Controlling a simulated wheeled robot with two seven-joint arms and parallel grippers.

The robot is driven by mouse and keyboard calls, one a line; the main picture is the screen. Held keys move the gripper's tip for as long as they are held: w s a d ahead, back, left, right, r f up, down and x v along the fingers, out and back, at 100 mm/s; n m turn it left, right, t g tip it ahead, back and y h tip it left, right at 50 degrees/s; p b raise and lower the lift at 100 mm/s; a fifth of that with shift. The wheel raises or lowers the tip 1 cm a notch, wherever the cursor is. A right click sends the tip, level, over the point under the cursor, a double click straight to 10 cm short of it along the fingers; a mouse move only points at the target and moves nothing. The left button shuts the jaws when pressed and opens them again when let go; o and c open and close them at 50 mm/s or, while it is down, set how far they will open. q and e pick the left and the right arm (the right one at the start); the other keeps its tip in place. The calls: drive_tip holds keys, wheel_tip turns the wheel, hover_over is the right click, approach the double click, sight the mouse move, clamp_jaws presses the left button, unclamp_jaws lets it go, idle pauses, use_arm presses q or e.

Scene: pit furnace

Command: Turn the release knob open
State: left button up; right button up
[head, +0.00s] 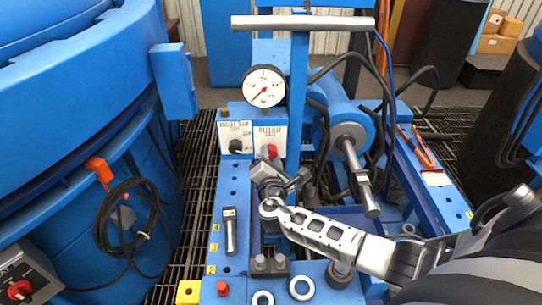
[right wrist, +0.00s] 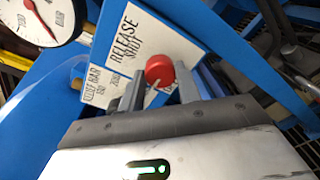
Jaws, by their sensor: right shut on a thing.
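The release knob (head: 272,150) is red and sits on the white "RELEASE" label plate (head: 268,130) of the blue pump unit. In the right wrist view the red knob (right wrist: 160,68) shows close up, with a pale pointer line low on it. The word "SHUT" is readable on its plate (right wrist: 130,38); any open mark is hidden or out of view. My right gripper (head: 271,160) reaches up to the knob from below. In the wrist view its two grey fingers (right wrist: 160,88) stand on either side of the knob, shut on it. My left gripper is not in view.
A dial gauge (head: 264,86) stands above the plates. A black relief knob (head: 236,146) is left of the release knob. A blue post with a grey crossbar (head: 300,23) rises just behind. Black hoses (head: 380,80) loop at right. A big blue furnace (head: 75,80) fills the left.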

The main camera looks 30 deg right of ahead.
idle(0.5)
drive_tip(key=o, duration=1)
drive_tip(key=shift+c, duration=0.2)
drive_tip(key=shift+s, duration=0.1)
drive_tip(key=v, duration=1.6)
